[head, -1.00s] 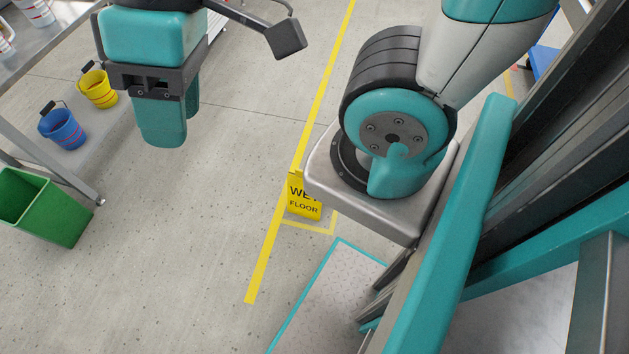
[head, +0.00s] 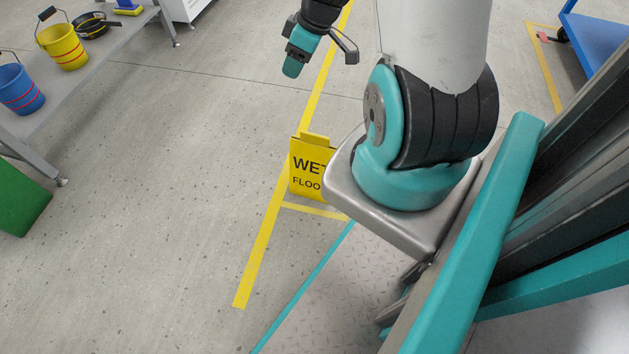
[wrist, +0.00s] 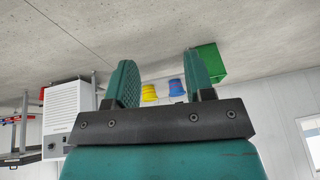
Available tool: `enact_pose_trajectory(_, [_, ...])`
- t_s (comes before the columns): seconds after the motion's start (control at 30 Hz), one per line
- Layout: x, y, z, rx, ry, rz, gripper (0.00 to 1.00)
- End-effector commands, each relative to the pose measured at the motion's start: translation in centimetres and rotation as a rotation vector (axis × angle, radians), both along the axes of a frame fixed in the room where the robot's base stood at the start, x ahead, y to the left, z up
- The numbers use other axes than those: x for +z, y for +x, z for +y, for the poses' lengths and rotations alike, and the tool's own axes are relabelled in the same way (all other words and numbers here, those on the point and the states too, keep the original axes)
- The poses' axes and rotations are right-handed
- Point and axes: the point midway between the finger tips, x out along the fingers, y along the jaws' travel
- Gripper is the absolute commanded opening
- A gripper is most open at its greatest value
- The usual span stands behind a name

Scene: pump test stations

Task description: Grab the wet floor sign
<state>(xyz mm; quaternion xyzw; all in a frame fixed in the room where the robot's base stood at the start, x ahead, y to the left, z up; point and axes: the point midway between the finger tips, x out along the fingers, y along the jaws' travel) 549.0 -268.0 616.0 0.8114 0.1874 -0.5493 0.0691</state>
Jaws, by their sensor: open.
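The wet floor sign (head: 306,172) is a yellow folding board with black lettering. It stands on the floor near the middle of the head view, by the yellow floor line. My arm's mount hides its right part. My gripper (head: 291,70) is above and beyond the sign in the head view, near the top, well apart from it. In the wrist view my gripper (wrist: 158,85) shows two green fingers spread apart with nothing between them. The sign does not show in the wrist view.
A yellow bucket (head: 62,47), a blue bucket (head: 20,90) and a black pan (head: 96,25) are on a grey bench at left. A green bin (head: 20,205) is below it. A blue cart (head: 597,40) is at upper right. The floor left of the sign is clear.

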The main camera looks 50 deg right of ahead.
Motion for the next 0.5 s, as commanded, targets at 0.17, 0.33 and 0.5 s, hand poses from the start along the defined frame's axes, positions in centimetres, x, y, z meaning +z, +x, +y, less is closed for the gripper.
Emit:
enact_pose_trajectory(0.17, [-12.3,-3.7,-6.4,-0.063,-0.050,-0.015,0.49])
enact_pose_trajectory(0.33, [-16.6,-5.9,-8.9,-0.080,-0.084,-0.023,0.49])
enact_pose_trajectory(0.5, [-19.0,-5.8,-9.1,-0.080,-0.092,-0.024,0.49])
